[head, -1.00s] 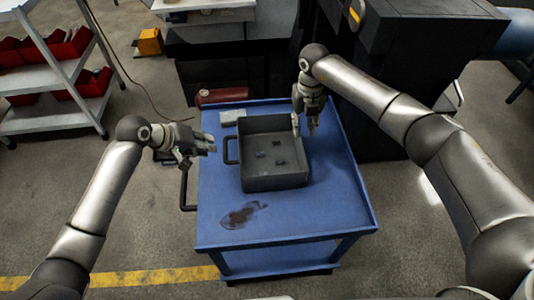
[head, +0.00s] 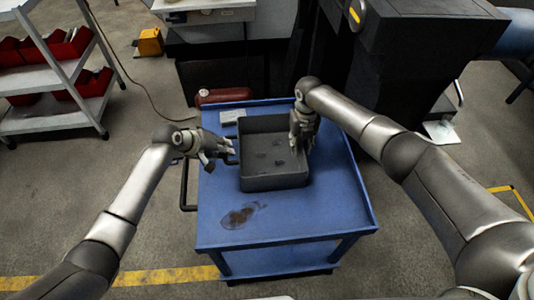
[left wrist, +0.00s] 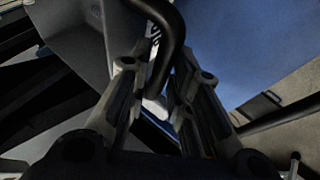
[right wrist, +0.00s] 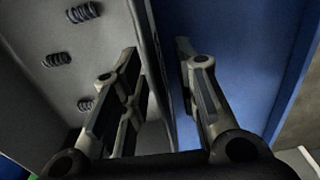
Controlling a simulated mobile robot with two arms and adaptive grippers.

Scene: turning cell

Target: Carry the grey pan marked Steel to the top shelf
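The grey pan (head: 273,182) stands on the blue cart with several small dark coiled pieces inside. It also shows in the right wrist view (right wrist: 105,25). My right gripper (head: 301,145) is at the pan's right wall. Its fingers are apart, one inside the pan and one outside, with the wall between them (right wrist: 158,55).
The blue cart (head: 335,195) has free room in front of the pan, beside a dark stain (head: 240,215). A red cylinder (head: 222,96) and a small pale block (head: 232,115) are behind. A shelf rack (head: 60,120) with red bins stands left; dark machinery (head: 400,60) stands behind right.

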